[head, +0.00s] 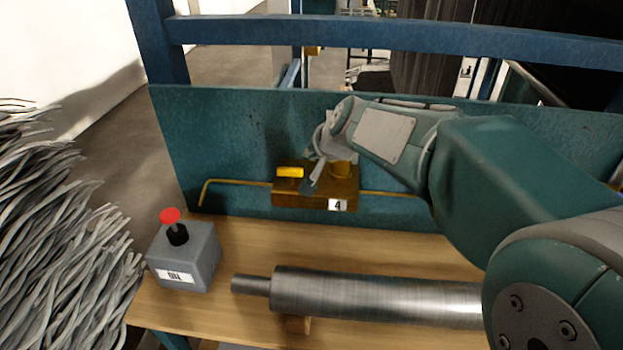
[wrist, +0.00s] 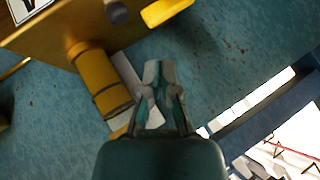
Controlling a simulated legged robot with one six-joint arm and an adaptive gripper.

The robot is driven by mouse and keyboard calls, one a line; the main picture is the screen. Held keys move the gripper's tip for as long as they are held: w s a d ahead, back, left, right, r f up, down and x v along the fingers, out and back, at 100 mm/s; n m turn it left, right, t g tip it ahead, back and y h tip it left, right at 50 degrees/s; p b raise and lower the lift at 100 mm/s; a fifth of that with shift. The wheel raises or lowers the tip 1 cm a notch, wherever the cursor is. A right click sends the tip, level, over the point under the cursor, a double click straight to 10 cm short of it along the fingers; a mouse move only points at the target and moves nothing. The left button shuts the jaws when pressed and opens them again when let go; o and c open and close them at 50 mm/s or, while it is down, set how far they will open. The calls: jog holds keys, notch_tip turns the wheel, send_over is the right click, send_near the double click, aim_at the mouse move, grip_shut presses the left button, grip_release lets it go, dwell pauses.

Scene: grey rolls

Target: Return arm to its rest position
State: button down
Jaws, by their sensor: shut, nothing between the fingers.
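My arm reaches in from the right in the head view, with my gripper (head: 318,160) at the yellow-brown box (head: 310,200) marked 4 on the teal back panel. In the wrist view my gripper (wrist: 160,80) is shut and empty, its fingertips together. A yellow cylinder (wrist: 95,75) on the box lies just left of the fingers, and a grey piece shows between them; I cannot tell whether they touch. A yellow handle (head: 290,172) sits on the box's upper left, and also shows at the top of the wrist view (wrist: 168,10).
A grey metal roll (head: 380,297) lies across the wooden bench (head: 250,240) below my arm. A blue rail (head: 400,38) crosses behind the panel. Grey strands (head: 55,230) fill the left side.

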jog(key=shift+r, duration=0.65)
jog(key=s+d+f+n+g+h, duration=0.1)
jog(key=s+d, duration=0.2)
jog(key=s, duration=0.6)
jog(key=s+d+f+n+g+h, duration=0.1)
jog(key=s+d, duration=0.3)
jog(key=s, duration=0.6)
jog(key=s+d+f+n+h, duration=0.1)
jog(key=s+d, duration=0.3)
jog(key=s, duration=0.5)
jog(key=shift+s+f+n+g+h, duration=0.25)
jog(key=shift+f+n+g+h, duration=0.2)
jog(key=shift+f, duration=0.4)
